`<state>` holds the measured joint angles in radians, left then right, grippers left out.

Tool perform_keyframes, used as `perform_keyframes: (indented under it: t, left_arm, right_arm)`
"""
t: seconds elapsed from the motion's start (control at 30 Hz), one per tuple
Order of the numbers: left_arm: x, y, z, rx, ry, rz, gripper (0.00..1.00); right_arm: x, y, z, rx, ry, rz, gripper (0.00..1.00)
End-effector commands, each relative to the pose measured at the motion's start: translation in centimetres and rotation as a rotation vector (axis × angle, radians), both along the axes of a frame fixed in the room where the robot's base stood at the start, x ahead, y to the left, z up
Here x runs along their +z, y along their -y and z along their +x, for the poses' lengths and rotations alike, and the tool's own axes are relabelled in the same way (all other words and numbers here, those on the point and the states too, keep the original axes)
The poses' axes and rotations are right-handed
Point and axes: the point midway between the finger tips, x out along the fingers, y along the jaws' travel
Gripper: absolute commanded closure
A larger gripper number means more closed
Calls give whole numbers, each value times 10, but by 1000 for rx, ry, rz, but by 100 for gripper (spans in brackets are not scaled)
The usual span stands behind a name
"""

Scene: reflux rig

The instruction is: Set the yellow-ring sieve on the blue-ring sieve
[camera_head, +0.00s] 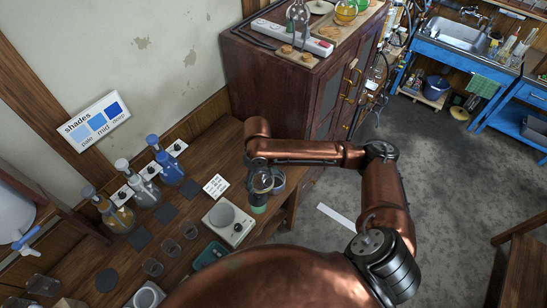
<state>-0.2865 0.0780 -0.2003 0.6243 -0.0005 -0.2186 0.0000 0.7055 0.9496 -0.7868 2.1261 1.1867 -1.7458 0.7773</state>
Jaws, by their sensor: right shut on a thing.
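My right arm reaches in from the right, and its copper forearm ends above the workbench's right end. My right gripper (260,168) points down there and is shut on a small round vessel with a yellowish tint (262,182), which looks like the yellow-ring sieve. Its ring is too small to read surely. A dark round piece with a green base (258,208) shows just below it; I cannot tell whether they touch. A greyish round piece (278,182) is close at the right. I cannot make out the blue-ring sieve for certain. My left gripper is not in view.
The wooden bench holds a white device with a round plate (228,220), a white card (216,186), several stoppered bottles (145,185), dark square mats (166,213) and glass dishes (171,247). A dark cabinet (275,85) stands behind the bench. Open floor lies to the right.

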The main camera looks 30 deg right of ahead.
Motion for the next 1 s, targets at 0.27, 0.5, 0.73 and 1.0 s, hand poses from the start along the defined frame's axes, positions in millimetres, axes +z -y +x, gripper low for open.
perform_keyframes:
  t: [0.27,0.5,0.73,1.0]
  left_arm:
    - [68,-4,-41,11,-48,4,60]
    - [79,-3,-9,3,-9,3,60]
    - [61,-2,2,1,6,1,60]
    - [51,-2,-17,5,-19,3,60]
  right_arm:
    - [-13,56,31,315,-5,-1,55]
    - [-27,77,36,429,-2,0,55]
    - [-45,78,37,436,-1,-1,55]
    - [-53,78,37,435,-1,-1,55]
